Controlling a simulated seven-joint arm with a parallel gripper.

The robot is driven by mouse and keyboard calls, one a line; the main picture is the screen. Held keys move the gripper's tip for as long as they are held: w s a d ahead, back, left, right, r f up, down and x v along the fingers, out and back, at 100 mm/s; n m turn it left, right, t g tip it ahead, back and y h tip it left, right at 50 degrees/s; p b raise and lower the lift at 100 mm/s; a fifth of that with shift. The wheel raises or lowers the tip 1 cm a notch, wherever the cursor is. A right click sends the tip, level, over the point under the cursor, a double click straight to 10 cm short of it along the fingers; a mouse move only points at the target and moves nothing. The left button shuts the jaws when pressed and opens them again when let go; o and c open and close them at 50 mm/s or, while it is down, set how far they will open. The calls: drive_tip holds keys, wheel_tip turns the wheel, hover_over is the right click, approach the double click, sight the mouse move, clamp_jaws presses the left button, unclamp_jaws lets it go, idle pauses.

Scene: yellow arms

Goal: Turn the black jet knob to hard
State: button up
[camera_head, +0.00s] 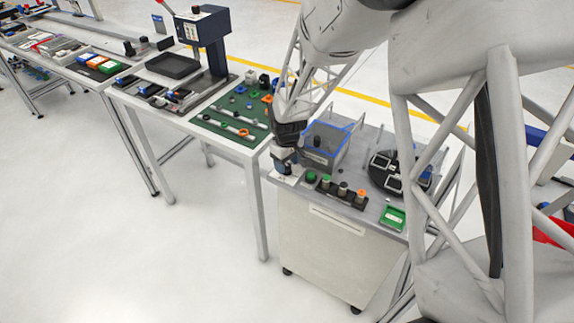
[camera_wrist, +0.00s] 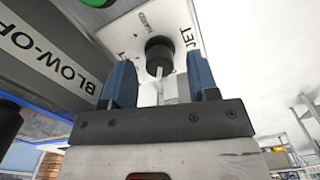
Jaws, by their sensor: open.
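The black jet knob (camera_wrist: 159,50) stands on a white plate (camera_wrist: 182,22) marked "JET" in the wrist view. A pale line runs from the knob toward my gripper; small lettering beside it is partly hidden. My gripper (camera_wrist: 160,76) is open, with one blue finger on each side of the knob's near side. I cannot tell whether either finger touches the knob. In the head view my gripper (camera_head: 284,162) is low over the left end of the grey bench top, above the white plate (camera_head: 287,176), and the knob is hidden there.
A grey panel (camera_wrist: 50,55) marked "BLOW-OFF" lies close left of my gripper. In the head view, a control strip with a green button (camera_head: 311,177) and several knobs is at right.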

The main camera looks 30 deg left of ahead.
drive_tip(key=shift+f, duration=0.6)
drive_tip(key=c, duration=0.9)
